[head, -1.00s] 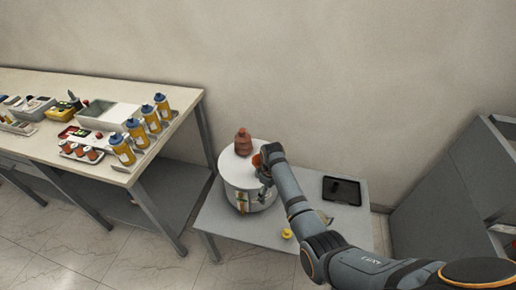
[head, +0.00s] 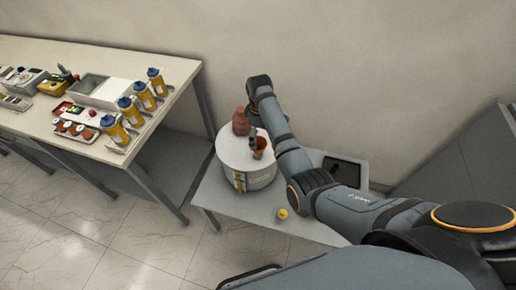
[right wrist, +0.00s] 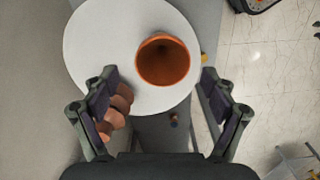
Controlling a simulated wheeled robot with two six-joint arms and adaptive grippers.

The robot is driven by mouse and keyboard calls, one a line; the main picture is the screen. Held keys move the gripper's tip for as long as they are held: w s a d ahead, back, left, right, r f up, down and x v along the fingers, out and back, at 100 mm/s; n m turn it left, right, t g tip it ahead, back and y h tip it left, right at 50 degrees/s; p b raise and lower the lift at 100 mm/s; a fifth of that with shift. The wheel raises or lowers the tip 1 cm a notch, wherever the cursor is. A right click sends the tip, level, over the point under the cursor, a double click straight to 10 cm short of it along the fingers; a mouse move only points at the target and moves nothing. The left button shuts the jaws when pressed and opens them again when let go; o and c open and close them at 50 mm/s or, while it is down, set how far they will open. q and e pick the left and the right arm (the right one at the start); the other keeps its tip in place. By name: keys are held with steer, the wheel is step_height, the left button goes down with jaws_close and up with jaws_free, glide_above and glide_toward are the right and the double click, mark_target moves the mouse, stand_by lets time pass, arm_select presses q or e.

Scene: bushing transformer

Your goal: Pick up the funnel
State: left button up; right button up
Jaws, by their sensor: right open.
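An orange-brown funnel (head: 259,147) stands on the white round top of the cylinder (head: 236,158). In the right wrist view the funnel (right wrist: 163,62) shows its wide round mouth toward the camera. My right gripper (head: 253,138) is above and beside the funnel, pointing down. In the right wrist view its two fingers (right wrist: 158,76) are wide apart with nothing between them, and the funnel lies just ahead of the gap. The funnel's lower part is hidden in the wrist view. My left gripper is not in view.
A ribbed brown bushing (head: 240,122) stands behind the funnel, close to one finger in the wrist view. A small yellow object (head: 282,214) and a black tablet (head: 344,169) lie on the grey table (head: 215,200). A workbench (head: 60,50) with yellow bottles is at the left.

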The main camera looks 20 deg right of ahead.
mark_target(259, 143)
steer(key=f, duration=0.3)
steer(key=f+p, duration=0.1)
steer(key=shift+s+a+f, duration=0.15)
steer(key=shift+s+f, duration=0.05)
steer(key=shift+s, duration=0.05)
steer(key=shift+w+f, duration=0.1)
steer(key=shift+f, duration=0.15)
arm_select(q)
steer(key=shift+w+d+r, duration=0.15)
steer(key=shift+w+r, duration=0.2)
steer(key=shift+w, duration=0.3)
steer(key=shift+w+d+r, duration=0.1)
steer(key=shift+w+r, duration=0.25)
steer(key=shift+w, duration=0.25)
arm_select(e)
steer(key=shift+w, duration=0.1)
steer(key=c, duration=0.7)
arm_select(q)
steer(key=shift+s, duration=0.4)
arm_select(e)
steer(key=c, duration=0.4)
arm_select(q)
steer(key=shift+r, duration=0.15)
arm_select(e)
steer(key=shift+r, duration=0.15)
